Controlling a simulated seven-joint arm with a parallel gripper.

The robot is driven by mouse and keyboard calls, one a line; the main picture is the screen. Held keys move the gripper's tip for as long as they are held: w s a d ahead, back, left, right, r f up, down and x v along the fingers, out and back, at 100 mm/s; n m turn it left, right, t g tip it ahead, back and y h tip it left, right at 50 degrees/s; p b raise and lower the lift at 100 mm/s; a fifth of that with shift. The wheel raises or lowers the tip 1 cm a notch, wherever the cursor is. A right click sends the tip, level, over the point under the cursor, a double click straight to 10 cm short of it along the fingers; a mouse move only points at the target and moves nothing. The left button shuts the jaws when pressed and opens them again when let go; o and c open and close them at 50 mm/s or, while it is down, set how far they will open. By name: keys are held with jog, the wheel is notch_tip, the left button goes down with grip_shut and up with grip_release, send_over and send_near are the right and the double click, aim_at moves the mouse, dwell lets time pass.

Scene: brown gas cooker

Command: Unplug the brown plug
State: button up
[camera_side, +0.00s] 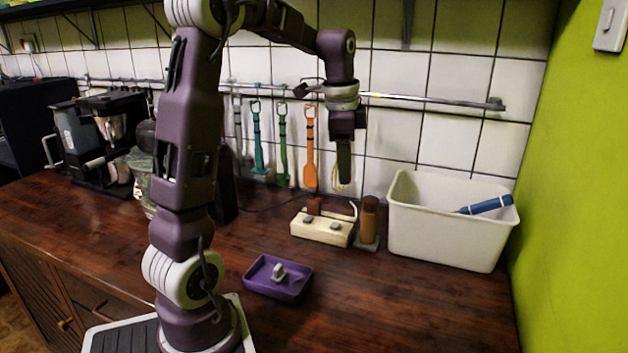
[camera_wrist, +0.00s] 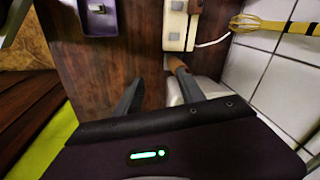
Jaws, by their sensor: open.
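The brown plug (camera_side: 314,206) sits at the back of a cream power strip (camera_side: 318,230) on the wooden counter. In the wrist view, the plug (camera_wrist: 196,6) shows at the top edge, on the wall side of the strip (camera_wrist: 174,30). My gripper (camera_side: 344,181) points down, well above the counter and near the strip's right end, apart from the plug. In the wrist view, my gripper (camera_wrist: 160,76) is open, and nothing shows held between its fingers.
A brown cylinder (camera_side: 369,218) stands on a small base right of the strip. A white bin (camera_side: 440,235) holding a blue tool (camera_side: 486,205) is farther right. A purple tray (camera_side: 262,286) is in front. Utensils, including an orange spatula (camera_side: 309,150), hang along the tiled wall.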

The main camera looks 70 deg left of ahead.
aim_at(314, 198)
jog(key=a+f+m, duration=0.1)
jog(key=a+f, duration=0.2)
jog(key=a, duration=0.2)
jog(key=a+f+m+g, duration=0.1)
jog(key=a+f, duration=0.2)
jog(key=a, duration=0.2)
jog(key=a+f+m+h, duration=0.1)
jog(key=a+f, duration=0.3)
jog(key=a, duration=0.2)
jog(key=shift+s+g, duration=0.1)
jog(key=shift+g, duration=0.2)
notch_tip(314, 198, down, 7)
jog(key=shift+f, duration=0.1)
jog(key=shift+c, duration=0.3)
jog(key=c, duration=0.9)
grip_shut()
